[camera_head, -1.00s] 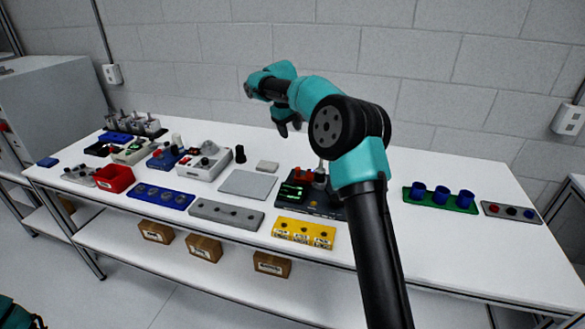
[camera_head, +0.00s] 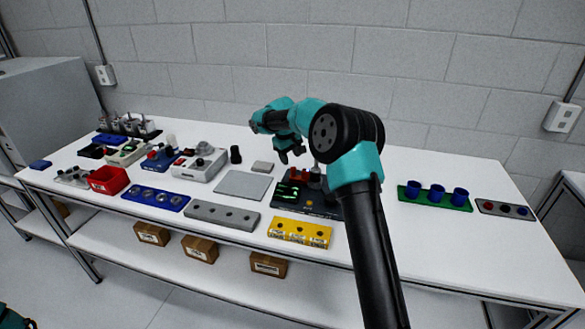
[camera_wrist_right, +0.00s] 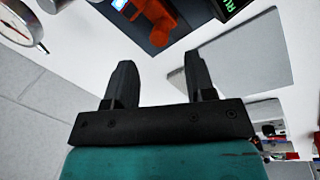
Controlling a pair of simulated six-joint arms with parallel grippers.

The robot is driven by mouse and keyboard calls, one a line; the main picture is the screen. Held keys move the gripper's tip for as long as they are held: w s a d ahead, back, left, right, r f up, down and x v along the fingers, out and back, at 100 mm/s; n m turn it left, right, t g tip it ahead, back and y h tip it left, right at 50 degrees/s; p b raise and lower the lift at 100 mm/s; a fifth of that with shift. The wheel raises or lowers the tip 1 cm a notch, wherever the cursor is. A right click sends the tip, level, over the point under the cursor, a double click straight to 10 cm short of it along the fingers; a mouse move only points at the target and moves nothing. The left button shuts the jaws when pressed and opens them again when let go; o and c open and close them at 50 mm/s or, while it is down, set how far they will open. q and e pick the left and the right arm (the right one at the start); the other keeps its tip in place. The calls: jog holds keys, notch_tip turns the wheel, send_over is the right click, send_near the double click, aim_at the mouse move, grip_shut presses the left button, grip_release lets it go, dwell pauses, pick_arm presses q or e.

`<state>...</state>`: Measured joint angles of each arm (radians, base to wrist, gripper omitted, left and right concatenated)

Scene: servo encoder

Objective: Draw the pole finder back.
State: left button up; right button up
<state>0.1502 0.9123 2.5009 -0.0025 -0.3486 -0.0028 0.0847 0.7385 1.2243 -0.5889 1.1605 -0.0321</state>
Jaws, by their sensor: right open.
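A dark device (camera_head: 322,211) with a green lit display (camera_head: 287,191) and an orange-red part (camera_head: 300,175) stands mid-table. In the right wrist view the orange-red part (camera_wrist_right: 158,20) is near the top, next to the display (camera_wrist_right: 231,5). I cannot tell for sure which part is the pole finder. My right gripper (camera_head: 290,156) is above and behind the device, pointing down. In the right wrist view its two fingers (camera_wrist_right: 157,62) are apart with nothing between them. The right forearm hides the device's right side. My left gripper is not seen.
A flat grey plate (camera_head: 243,185) lies left of the device. A yellow block (camera_head: 300,232) and a grey block with holes (camera_head: 222,215) lie in front. A green tray with blue cups (camera_head: 435,197) is at the right. Bare table lies between tray and forearm.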

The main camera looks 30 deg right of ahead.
aim_at(292, 168)
jog(key=f, duration=0.3)
jog(key=d+f, duration=0.1)
jog(key=f, duration=0.1)
jog(key=shift+w+f, duration=0.1)
jog(key=shift+f, duration=0.3)
grip_shut()
